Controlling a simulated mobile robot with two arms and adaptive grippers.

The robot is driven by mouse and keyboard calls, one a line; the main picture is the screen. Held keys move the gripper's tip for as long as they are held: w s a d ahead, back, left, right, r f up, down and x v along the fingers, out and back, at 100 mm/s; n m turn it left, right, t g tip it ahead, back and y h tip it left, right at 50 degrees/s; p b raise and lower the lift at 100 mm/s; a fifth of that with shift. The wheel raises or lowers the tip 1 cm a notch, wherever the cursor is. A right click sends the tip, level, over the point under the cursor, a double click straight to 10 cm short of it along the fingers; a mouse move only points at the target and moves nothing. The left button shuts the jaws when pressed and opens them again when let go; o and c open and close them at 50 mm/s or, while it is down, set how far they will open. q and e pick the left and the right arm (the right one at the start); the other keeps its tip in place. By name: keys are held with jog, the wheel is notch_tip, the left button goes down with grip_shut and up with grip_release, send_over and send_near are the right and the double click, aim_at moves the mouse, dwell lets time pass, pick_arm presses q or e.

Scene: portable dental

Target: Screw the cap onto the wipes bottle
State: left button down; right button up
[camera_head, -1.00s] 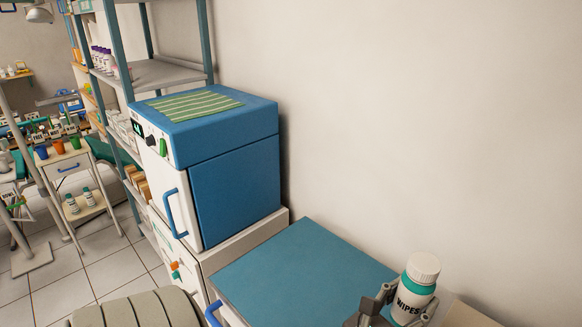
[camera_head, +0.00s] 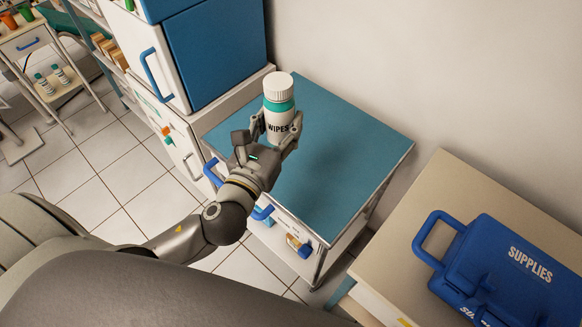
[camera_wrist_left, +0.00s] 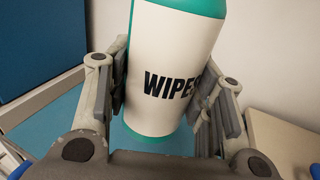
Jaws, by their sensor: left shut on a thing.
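The wipes bottle (camera_head: 279,118) is white with a teal band and the word WIPES. It stands about upright over the teal cabinet top (camera_head: 335,150). A white ribbed cap (camera_head: 278,86) sits on its top; I cannot tell how tight it is. My left gripper (camera_head: 273,134) is shut on the bottle's body, a finger on each side. In the left wrist view the bottle (camera_wrist_left: 165,70) fills the space between the fingers, and its cap is out of frame. I cannot tell whether its base touches the cabinet top. My right gripper is not in view.
A blue SUPPLIES case (camera_head: 505,270) lies on a beige-topped cabinet (camera_head: 445,195) at the right. A blue-and-white machine (camera_head: 215,50) stands behind the teal-topped cabinet. The teal top is clear right of the bottle. A wall runs behind.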

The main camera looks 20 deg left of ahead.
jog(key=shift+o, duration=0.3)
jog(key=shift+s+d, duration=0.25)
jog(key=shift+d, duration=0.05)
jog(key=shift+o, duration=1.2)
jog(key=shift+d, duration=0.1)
pick_arm(q)
jog(key=shift+a+f+b, duration=0.15)
jog(key=shift+f+b, duration=0.2)
pick_arm(e)
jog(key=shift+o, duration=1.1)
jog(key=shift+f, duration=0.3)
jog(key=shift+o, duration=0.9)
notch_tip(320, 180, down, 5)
jog(key=b, duration=0.4)
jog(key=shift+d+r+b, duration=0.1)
jog(key=shift+b, duration=0.25)
pick_arm(q)
jog(key=s+f+m+g+h+b, duration=0.3)
jog(key=s+m+h, duration=0.4)
jog(key=h, duration=0.3)
jog(key=shift+s+a+f+b, duration=0.2)
jog(key=shift+f+b, duration=0.15)
jog(key=shift+f, duration=0.45)
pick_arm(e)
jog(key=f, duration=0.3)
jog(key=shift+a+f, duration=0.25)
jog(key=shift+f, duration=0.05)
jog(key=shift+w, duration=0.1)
